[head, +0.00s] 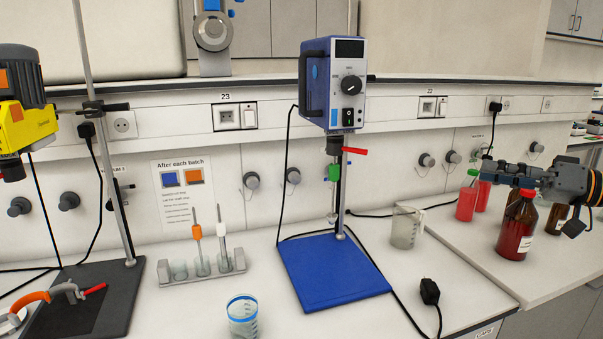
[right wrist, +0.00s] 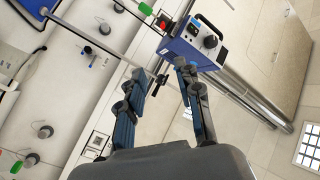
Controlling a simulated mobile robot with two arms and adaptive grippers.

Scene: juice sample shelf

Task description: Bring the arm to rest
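My right gripper (head: 487,170) reaches in from the right edge of the head view, pointing left. The blue overhead stirrer (right wrist: 190,48) appears beyond the fingers there, tilted, with a clear gap. My left gripper is not in view.
The blue stirrer (head: 333,85) stands over a blue base plate (head: 330,272). A beaker (head: 405,228), a tube rack (head: 203,270) and a blue-rimmed cup (head: 243,318) stand on the bench. Red bottles (head: 466,203) stand near the gripper. A yellow stirrer (head: 25,120) is at left.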

